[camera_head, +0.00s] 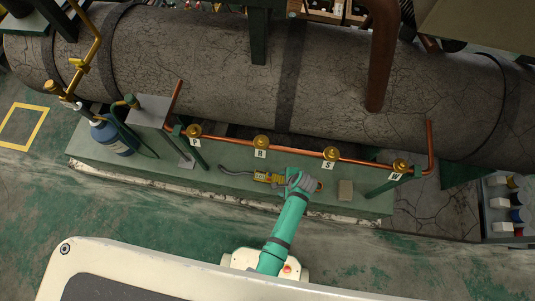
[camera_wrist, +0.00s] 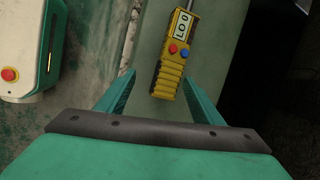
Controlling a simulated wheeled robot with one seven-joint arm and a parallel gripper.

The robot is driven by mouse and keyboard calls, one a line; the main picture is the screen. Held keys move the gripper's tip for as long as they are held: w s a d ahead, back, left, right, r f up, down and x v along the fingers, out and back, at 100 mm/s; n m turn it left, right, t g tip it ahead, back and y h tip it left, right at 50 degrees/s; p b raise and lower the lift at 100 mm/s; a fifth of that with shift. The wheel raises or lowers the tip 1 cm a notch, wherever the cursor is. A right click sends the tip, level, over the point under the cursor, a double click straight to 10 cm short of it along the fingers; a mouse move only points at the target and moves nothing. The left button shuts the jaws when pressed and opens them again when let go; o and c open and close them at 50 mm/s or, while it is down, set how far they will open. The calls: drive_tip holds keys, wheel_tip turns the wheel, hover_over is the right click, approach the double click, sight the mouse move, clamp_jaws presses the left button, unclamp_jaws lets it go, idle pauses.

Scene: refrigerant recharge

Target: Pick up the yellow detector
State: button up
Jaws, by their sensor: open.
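The yellow detector (camera_head: 267,177) lies on the green plinth under the copper pipe, with a dark curved probe running off to its left. In the wrist view the detector (camera_wrist: 173,65) shows a small display reading "LO 0", a red and a blue button, and a ribbed yellow grip. My gripper (camera_wrist: 161,88) is open, with one green finger on each side of the detector's grip end. The fingers look apart from it; the height between them cannot be told. In the head view my gripper (camera_head: 300,182) is at the detector's right end and hides part of it.
The copper pipe with several brass valves (camera_head: 261,142), tagged with letters such as R, S and W, runs just behind the detector. A tan block (camera_head: 345,190) sits to the right on the plinth (camera_head: 215,185). A blue cylinder (camera_head: 112,137) stands at the left.

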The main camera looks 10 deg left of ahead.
sight(280, 179)
drive_tip(key=w, duration=0.1)
drive_tip(key=w+d+r+m+g+y, duration=0.1)
drive_tip(key=shift+w+d, duration=0.15)
drive_tip(key=shift+w, duration=0.2)
drive_tip(key=shift+w+d+r+m+g, duration=0.25)
drive_tip(key=shift+w+m+g, duration=0.15)
drive_tip(key=shift+m, duration=0.1)
drive_tip(key=shift+x, duration=3.65)
drive_tip(key=shift+s+a, duration=0.1)
drive_tip(key=shift+s, duration=0.05)
drive_tip(key=c, duration=1.1)
